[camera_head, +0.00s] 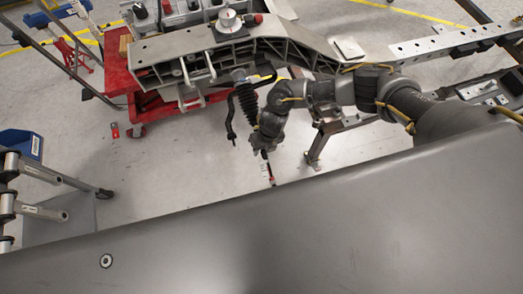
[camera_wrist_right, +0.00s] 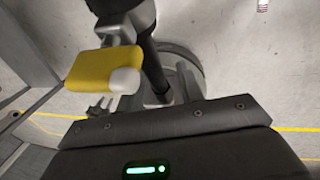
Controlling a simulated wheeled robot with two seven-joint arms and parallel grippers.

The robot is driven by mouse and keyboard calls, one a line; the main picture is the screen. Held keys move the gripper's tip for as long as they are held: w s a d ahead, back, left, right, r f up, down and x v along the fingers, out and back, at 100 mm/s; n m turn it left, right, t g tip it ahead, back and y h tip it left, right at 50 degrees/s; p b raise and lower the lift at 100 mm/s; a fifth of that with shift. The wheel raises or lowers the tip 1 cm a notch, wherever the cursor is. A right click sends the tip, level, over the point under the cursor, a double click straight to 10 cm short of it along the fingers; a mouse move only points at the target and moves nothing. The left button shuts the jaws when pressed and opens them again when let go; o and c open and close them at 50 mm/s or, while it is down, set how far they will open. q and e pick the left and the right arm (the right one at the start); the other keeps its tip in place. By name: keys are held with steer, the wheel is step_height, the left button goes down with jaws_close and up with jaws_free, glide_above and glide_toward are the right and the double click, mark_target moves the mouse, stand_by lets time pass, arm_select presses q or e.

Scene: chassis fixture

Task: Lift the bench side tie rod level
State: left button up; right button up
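A black tie rod with a ribbed boot (camera_head: 247,101) hangs below the grey chassis frame (camera_head: 190,42) in the head view. A thin curved black bar (camera_head: 230,118) hangs just left of it. My right arm comes in from the right, and its wrist is just right of the boot's lower end. The right gripper's fingers are not clear there. In the right wrist view, the dark gripper body fills the bottom. A dark rod (camera_wrist_right: 152,68) runs upright beyond it, beside a yellow block with a white corner (camera_wrist_right: 98,68). Whether the gripper touches the rod is unclear. My left gripper is not in view.
A red cart (camera_head: 118,68) stands under the frame's left end. A metal beam (camera_head: 425,45) lies at the upper right. A blue bin (camera_head: 20,143) and metal brackets are at the left edge. Open floor (camera_head: 165,175) lies in the middle left.

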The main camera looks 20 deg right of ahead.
steer(key=shift+a+f, duration=0.2)
steer(key=shift+f, duration=0.8)
jaws_close()
